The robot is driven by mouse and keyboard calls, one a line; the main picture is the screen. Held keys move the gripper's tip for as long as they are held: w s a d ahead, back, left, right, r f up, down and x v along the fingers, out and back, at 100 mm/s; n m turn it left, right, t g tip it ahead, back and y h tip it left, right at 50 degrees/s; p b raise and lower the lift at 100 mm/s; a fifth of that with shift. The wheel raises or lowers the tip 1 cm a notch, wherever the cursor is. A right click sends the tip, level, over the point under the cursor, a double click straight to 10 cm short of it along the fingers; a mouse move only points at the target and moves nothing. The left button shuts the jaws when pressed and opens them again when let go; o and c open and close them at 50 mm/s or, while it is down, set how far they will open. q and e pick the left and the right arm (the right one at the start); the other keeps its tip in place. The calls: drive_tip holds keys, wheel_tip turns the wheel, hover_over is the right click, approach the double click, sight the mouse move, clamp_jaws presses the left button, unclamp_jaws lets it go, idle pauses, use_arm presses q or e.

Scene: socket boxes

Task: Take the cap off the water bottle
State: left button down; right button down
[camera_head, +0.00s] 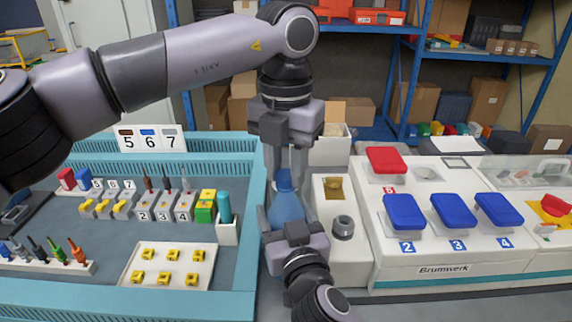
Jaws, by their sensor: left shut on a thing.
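The blue water bottle (286,211) stands upright between the teal tray and the white console. Its top, where the cap (284,178) is, lies between the fingers of my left gripper (286,172). My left gripper points straight down from above and is shut on the cap. My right gripper (290,226) comes from the bottom of the view and is at the near side of the bottle's lower body. Its fingers are mostly hidden behind its own housing, so their opening does not show.
The teal-rimmed tray (200,145) on the left holds coloured connectors, tools and a white plate (168,266) of yellow parts. The white console (440,250) on the right carries blue lids (404,210) and a red lid (386,159). Blue shelving with boxes stands behind.

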sight(287, 174)
use_arm(q)
drive_tip(key=n, duration=0.6)
use_arm(e)
drive_tip(key=shift+f, duration=0.1)
use_arm(q)
drive_tip(key=n, duration=0.6)
drive_tip(key=shift+n, duration=0.3)
drive_tip(key=shift+r, duration=0.3)
drive_tip(key=shift+r, duration=0.9)
drive_tip(key=shift+r, duration=2)
use_arm(e)
unclamp_jaws()
